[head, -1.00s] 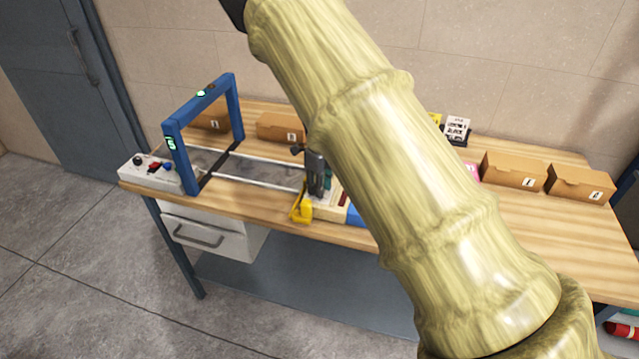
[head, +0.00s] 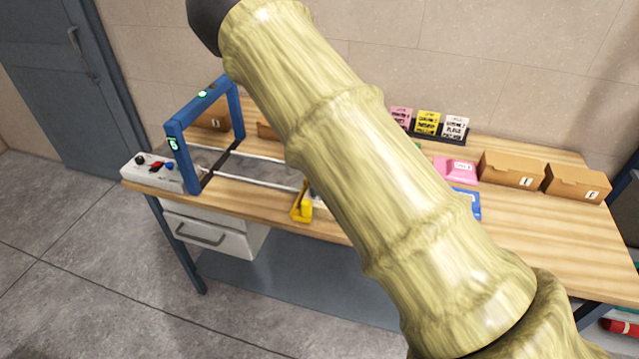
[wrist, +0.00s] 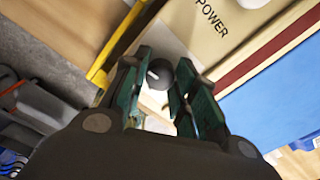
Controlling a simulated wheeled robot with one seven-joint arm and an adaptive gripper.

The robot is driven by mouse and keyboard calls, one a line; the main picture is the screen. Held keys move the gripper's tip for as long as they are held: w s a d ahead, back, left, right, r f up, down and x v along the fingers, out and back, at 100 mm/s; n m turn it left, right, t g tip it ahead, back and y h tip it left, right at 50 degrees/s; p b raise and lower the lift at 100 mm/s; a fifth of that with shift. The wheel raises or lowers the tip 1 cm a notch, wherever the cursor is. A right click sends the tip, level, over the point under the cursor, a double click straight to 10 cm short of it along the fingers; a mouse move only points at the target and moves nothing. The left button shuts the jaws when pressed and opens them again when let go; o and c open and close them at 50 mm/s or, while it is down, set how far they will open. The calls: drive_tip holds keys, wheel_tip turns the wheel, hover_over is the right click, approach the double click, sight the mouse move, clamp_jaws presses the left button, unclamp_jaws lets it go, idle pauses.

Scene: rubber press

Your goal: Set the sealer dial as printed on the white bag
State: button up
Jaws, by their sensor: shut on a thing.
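In the wrist view the black sealer dial (wrist: 160,73) has a pale pointer line and sits on a light panel beside the word POWER. My gripper (wrist: 164,78) has its teal fingers on either side of the dial, shut on it. The sealer (wrist: 232,48) has a cream body with a dark red stripe and a blue section. In the head view my arm hides my gripper, the dial and most of the sealer; a blue end (head: 473,205) shows. The white bag (head: 455,129) stands upright in a black rack at the back; its print is too small to read.
A pink bag (head: 400,117) and a yellow bag (head: 427,123) share the rack. A pink object (head: 455,169) and cardboard boxes (head: 512,169) lie at right. A blue frame (head: 184,160) and control box (head: 150,170) stand left. A yellow part (head: 302,203) is near the front edge.

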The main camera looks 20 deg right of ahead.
drive_tip(key=shift+m, duration=0.6)
drive_tip(key=o, duration=1.1)
drive_tip(key=shift+c, duration=0.2)
